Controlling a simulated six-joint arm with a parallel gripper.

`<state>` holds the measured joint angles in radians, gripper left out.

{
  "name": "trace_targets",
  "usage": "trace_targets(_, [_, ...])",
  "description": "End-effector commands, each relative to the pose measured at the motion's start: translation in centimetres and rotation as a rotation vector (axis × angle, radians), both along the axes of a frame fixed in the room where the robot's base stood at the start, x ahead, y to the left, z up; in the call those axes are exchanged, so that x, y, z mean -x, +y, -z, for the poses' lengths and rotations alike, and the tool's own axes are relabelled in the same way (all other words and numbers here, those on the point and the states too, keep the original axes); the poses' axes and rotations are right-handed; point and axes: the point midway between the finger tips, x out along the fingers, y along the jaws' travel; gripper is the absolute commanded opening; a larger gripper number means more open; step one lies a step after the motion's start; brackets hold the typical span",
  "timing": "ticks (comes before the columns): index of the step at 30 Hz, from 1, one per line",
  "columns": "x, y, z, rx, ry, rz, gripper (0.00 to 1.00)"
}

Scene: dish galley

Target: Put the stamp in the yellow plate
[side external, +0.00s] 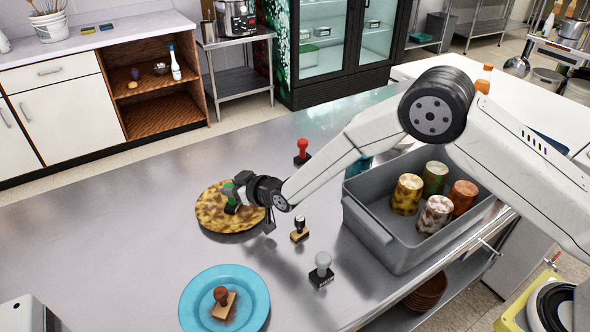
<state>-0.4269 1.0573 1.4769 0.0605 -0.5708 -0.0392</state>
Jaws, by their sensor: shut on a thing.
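The yellow plate (212,221), mottled with brown, lies on the grey metal counter left of centre. My gripper (240,187) is over the plate, shut on a stamp with a green handle and dark base (231,204). The stamp is upright over the plate's middle. I cannot tell whether its base touches the plate. The gripper and wrist hide part of the stamp and the plate's right side.
Other stamps stand nearby: a red one (302,150), a black-handled one (299,229) and a grey one (322,270). A blue plate (258,312) holds a brown stamp (223,298). A grey bin (376,235) with several speckled cans stands right.

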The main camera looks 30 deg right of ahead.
Motion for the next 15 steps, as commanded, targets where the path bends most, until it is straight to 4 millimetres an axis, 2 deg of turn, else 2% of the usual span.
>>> trace_targets(2, [0.01,0.0,0.22,0.0,0.0,0.0,0.0])
trace_targets(3, [0.01,-0.01,0.22,0.0,0.001,0.0,0.54])
trace_targets(6, [0.01,0.0,0.2,0.0,0.001,0.0,0.8])
trace_targets(15, [0.01,0.0,0.15,0.0,0.0,0.0,0.8])
